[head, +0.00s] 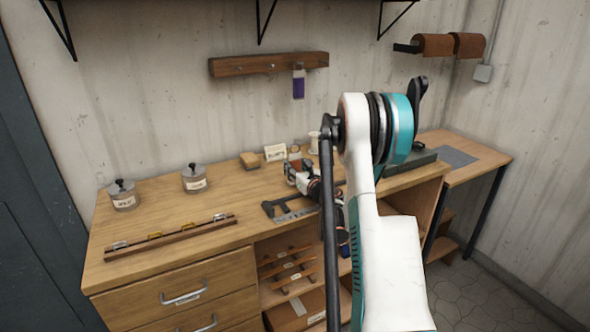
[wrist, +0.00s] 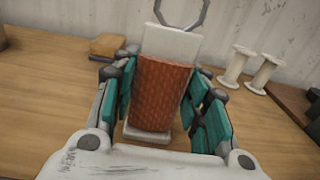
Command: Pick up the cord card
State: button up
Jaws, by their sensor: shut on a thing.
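The cord card (wrist: 158,92) is a pale card wound with reddish-brown cord, with its bare white end at the top in the wrist view. It stands between the teal fingers of my gripper (wrist: 160,100), which press on its left and right sides. In the head view my gripper (head: 305,174) is over the back middle of the workbench, and the card is small and partly hidden there by the fingers and arm. I cannot tell whether the card's lower end touches the bench.
Two white spools (wrist: 236,65) (wrist: 264,74) stand right of my gripper.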

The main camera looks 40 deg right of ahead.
notch_tip(320, 180, up, 20)
jog(key=p, duration=0.7)
dwell(0.6)
